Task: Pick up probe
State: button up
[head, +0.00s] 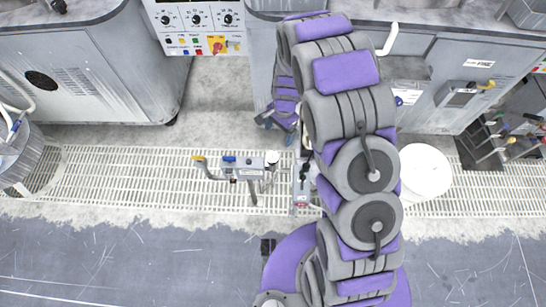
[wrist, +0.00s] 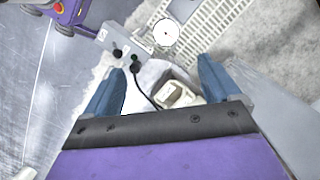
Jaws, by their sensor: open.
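In the wrist view, the two blue fingers of my gripper (wrist: 160,68) are spread apart with nothing held between them. Beyond and between them is a small beige piece (wrist: 178,95) with a recessed top, on or beside a pale rounded surface. A thin black cable (wrist: 140,84) curves close to its left. I cannot tell for certain whether this piece is the probe. In the head view, my gripper (head: 280,127) points down at the front of the grey cabinets, and my arm hides part of the area around it.
A grey panel with black knobs (wrist: 122,50) and a white round part (wrist: 165,32) are close beyond the fingers. In the head view, a valve assembly (head: 250,168) stands over the floor grating (head: 110,175). A white bucket (head: 425,172) is right of my arm. The front floor is clear.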

notch_tip(320, 180, down, 2)
jog(key=a+f, duration=0.1)
jog(key=a, duration=0.1)
jog(key=b, duration=0.1)
send_near(272, 156)
jog(key=shift+m, duration=0.3)
jog(key=f, duration=0.2)
jog(key=s+a+f+b, duration=0.1)
jog(key=f, duration=0.3)
jog(key=shift+s+a+f+b, duration=0.15)
jog(key=shift+s+a+b, duration=0.05)
jog(key=shift+b, duration=0.1)
jog(key=shift+d+f, duration=0.25)
jog(key=shift+d, duration=0.35)
notch_tip(272, 156, down, 4)
jog(key=shift+a+f+b, duration=0.1)
jog(key=shift+f+b, duration=0.15)
jog(key=shift+b, duration=0.7)
jog(key=shift+a+f, duration=0.1)
jog(key=shift+a, duration=0.55)
jog(key=shift+d, duration=0.8)
jog(key=c, duration=0.6)
jog(key=shift+a, duration=0.15)
jog(key=c, duration=0.3)
jog(key=shift+a, duration=0.35)
jog(key=shift+c, duration=1.3)
